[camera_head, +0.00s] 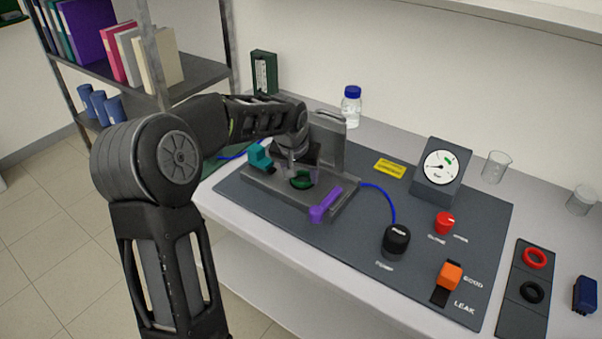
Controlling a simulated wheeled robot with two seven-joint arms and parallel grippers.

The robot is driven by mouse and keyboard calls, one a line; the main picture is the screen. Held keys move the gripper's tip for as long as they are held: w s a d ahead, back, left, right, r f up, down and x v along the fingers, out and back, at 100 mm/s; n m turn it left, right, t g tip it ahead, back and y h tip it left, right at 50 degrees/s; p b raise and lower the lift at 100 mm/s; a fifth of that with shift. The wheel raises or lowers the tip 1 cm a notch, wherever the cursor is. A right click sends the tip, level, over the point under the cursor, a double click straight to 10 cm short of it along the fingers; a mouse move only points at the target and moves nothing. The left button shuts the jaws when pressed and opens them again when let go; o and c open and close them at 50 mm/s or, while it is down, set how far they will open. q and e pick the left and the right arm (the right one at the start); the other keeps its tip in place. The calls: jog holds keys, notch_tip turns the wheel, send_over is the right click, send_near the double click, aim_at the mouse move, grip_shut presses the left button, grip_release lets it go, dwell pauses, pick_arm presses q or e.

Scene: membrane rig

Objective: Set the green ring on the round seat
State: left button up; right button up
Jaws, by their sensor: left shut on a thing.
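My left arm reaches in from the left, and my left gripper (296,166) points down over the grey rig block. The gripper is shut on the green ring (301,180), which shows as a dark green curve just under the fingers. The ring is at the middle of the rig block (264,190), where the round seat is mostly hidden by the ring and gripper. I cannot tell whether the ring touches the seat. My right gripper is not in view.
A teal clamp (260,157) and a purple lever (325,205) flank the middle of the block. A black pump knob (396,240), gauge (440,168), red knob (444,222) and orange switch (450,275) stand rightward. A tray (523,313) holds red and black rings.

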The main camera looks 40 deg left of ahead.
pick_arm(q)
jog(key=shift+s+f, duration=0.1)
jog(key=shift+f, duration=0.05)
jog(key=o, duration=1.7)
jog(key=a+b+v, duration=0.1)
jog(key=v, duration=0.6)
jog(key=shift+d+r, duration=0.45)
jog(key=shift+d, duration=0.1)
